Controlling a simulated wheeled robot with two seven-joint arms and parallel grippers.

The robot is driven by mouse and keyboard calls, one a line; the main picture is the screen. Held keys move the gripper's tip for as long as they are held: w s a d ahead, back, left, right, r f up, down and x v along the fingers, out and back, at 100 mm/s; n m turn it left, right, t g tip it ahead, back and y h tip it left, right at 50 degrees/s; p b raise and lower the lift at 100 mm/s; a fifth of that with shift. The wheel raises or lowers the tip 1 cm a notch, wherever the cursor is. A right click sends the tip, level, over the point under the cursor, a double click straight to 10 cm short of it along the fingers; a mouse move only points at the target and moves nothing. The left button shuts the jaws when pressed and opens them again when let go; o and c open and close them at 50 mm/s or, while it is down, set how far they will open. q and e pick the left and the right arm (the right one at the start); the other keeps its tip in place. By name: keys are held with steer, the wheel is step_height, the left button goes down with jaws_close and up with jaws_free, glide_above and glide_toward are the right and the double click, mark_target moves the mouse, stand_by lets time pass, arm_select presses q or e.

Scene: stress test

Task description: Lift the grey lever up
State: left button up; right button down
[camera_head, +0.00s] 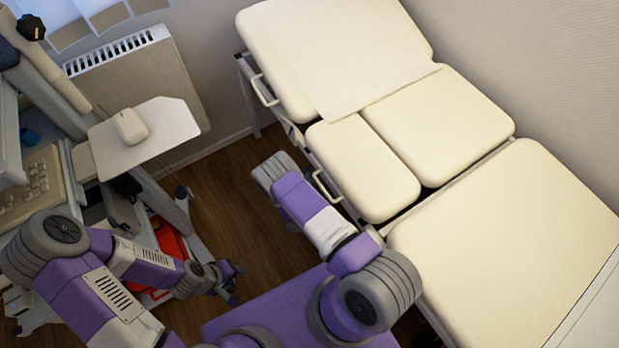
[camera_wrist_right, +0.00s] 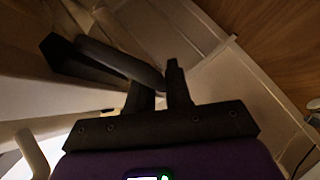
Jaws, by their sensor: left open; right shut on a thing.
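The grey lever (camera_wrist_right: 120,62) is a dark bar in the right wrist view. It runs from the upper left down to my right gripper (camera_wrist_right: 160,82), and its rounded end lies between the fingers. The right gripper is shut on it. In the head view my right arm reaches to the side of the cream couch (camera_head: 470,120), where its forearm hides the right gripper and I cannot make out the lever. My left gripper (camera_head: 238,283) is open and empty, low over the floor at the lower left, away from the couch.
A trolley with a white shelf (camera_head: 170,130) and a keyboard (camera_head: 35,185) stands at the left, close to my left arm. A radiator (camera_head: 140,70) is on the back wall. White side handles (camera_head: 262,90) stick out from the couch. Wooden floor (camera_head: 225,195) is clear between trolley and couch.

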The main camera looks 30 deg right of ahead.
steer(key=shift+a+r+m+y+p, duration=0.1)
steer(key=shift+r+m+y+p, duration=0.25)
steer(key=shift+m+y+p, duration=0.1)
stand_by(0.3)
steer(key=c, duration=1.1)
jaws_free()
steer(key=shift+c, duration=0.2)
steer(key=p+v, duration=0.2)
steer(key=v, duration=0.5)
steer(key=shift+s+r, duration=0.15)
steer(key=shift+r, duration=0.1)
steer(key=shift+a, duration=0.1)
